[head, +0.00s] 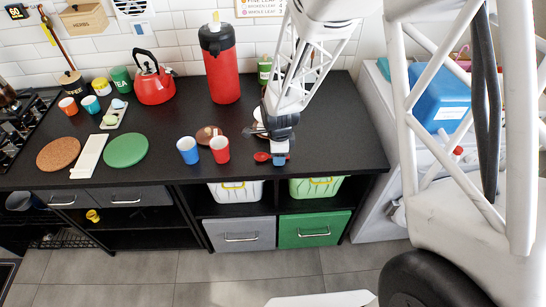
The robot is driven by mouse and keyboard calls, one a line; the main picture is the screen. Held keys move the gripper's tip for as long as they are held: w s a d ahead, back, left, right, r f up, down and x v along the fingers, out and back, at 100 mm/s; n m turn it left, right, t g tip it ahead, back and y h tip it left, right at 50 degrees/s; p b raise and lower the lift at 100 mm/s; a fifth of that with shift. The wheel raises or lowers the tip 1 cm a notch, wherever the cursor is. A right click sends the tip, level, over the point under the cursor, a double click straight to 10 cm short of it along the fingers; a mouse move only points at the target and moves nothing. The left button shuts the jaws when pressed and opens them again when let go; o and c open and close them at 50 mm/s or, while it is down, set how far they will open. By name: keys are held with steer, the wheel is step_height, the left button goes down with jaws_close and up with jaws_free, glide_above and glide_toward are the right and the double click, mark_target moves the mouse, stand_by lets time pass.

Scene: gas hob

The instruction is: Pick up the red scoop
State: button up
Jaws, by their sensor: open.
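The red scoop (262,157) lies on the black counter near its front edge, to the right of the red cup.
A blue cup (188,150) and a red cup (220,149) stand left of the scoop. A brown round item (208,134) lies behind them. A tall red flask (221,65) and red kettle (153,80) stand farther back. The counter's right end is clear.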

steer(key=shift+c, duration=0.3)
jaws_close()
steer(key=shift+r, duration=0.2)
steer(key=shift+r, duration=0.9)
steer(key=shift+s+d+r, duration=0.1)
steer(key=shift+s+r, duration=0.4)
steer(key=shift+r, duration=0.2)
steer(key=s+d+r, duration=0.1)
steer(key=s+d, duration=0.2)
steer(key=s, duration=1.1)
steer(key=shift+s+r, duration=0.2)
steer(key=shift+s, duration=0.15)
